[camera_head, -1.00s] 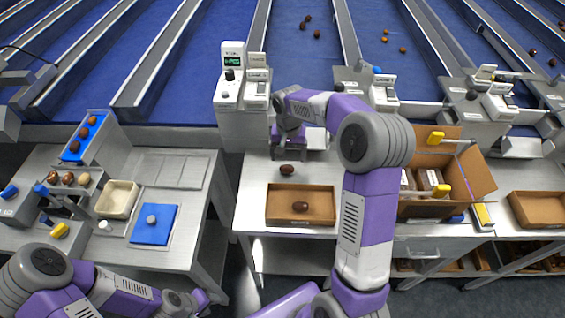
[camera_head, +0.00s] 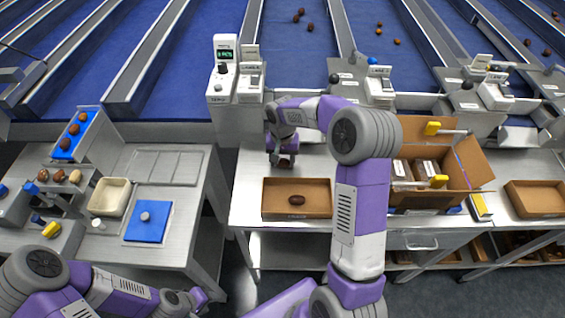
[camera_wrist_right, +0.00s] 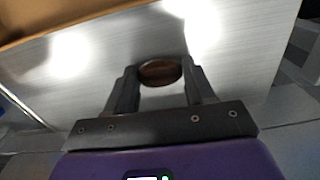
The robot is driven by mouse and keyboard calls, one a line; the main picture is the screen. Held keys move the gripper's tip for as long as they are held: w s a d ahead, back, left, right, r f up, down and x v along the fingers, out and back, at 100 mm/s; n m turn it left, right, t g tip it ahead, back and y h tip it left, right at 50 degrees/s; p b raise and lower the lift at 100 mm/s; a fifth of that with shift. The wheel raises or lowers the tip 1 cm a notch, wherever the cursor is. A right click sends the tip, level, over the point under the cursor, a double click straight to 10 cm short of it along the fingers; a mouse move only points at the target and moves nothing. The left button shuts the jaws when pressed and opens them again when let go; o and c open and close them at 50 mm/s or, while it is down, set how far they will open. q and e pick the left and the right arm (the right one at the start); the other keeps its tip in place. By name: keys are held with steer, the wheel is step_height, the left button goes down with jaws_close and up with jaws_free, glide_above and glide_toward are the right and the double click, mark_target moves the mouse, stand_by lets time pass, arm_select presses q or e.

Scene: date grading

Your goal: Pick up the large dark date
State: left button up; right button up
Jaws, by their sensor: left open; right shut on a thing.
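A dark brown date (camera_wrist_right: 160,72) is between the two fingers of my right gripper (camera_wrist_right: 163,82) in the right wrist view. In the head view my right gripper (camera_head: 283,158) is over the steel table behind the cardboard tray, shut on this date, which is mostly hidden there. The date looks at or just above the table top; I cannot tell which. Another dark date (camera_head: 297,199) lies in the brown tray (camera_head: 275,212). My left gripper (camera_head: 188,301) is open and empty at the lower left, in front of the left table.
The tray is just in front of my right gripper. An open cardboard box (camera_head: 462,175) stands to its right. A display unit (camera_head: 223,80) stands behind. The left table holds a blue mat (camera_head: 160,230), a cream bin (camera_head: 104,207) and several dates.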

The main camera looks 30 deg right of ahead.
mark_target(283, 160)
step_height(283, 160, up, 10)
steer(key=shift+f+p, duration=0.25)
steer(key=shift+p, duration=0.85)
steer(key=s, duration=0.2)
steer(key=s+b, duration=0.1)
steer(key=s, duration=0.2)
steer(key=s+b, duration=0.1)
steer(key=s, duration=0.2)
steer(key=shift+a+r, duration=0.15)
steer(key=shift+r, duration=0.1)
steer(key=shift+s+f+b, duration=0.55)
steer(key=shift+f+b, duration=0.05)
steer(key=shift+b, duration=0.05)
steer(key=shift+f+b, duration=1.15)
steer(key=shift+f, duration=0.6)
